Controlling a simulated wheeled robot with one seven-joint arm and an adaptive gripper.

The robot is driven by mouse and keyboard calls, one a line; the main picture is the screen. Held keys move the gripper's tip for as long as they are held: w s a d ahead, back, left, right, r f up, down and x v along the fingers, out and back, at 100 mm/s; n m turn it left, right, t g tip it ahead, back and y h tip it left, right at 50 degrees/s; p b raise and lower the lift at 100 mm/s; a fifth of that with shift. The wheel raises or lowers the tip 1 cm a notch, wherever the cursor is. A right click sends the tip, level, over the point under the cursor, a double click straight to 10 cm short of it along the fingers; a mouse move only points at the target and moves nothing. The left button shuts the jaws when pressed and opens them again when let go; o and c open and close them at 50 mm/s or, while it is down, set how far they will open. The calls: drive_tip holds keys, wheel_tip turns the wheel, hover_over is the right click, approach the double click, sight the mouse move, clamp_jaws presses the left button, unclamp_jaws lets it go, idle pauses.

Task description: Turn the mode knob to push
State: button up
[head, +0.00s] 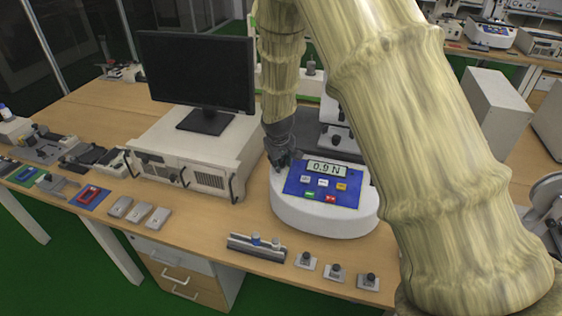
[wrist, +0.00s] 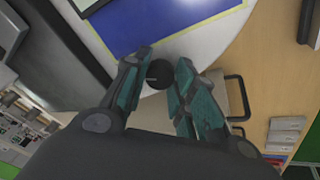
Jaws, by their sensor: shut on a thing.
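The test instrument (head: 310,220) has a white rounded base, a blue panel with several coloured buttons, and a display (head: 326,169) reading "0.9 N". In the wrist view, the black round mode knob (wrist: 159,74) stands on the white surface (wrist: 215,38) beside the blue panel (wrist: 150,22). A thin light pointer line shows on the knob. My gripper (head: 281,160) is over the panel's upper left corner in the head view and hides the knob there. In the wrist view, my gripper (wrist: 164,63) is shut on the knob, with a teal-padded finger on each side. The mode label cannot be read.
A white case (head: 195,150) with front handles, bearing a monitor (head: 195,72), stands left of the instrument. A rail fixture (head: 255,245) and several small knobbed blocks (head: 335,272) lie along the table's front edge. Bare table shows between the case and the instrument.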

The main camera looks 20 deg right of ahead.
drive_tip(key=shift+w+r, duration=0.1)
drive_tip(key=o, duration=1)
drive_tip(key=shift+o, duration=0.2)
drive_tip(key=v, duration=1.2)
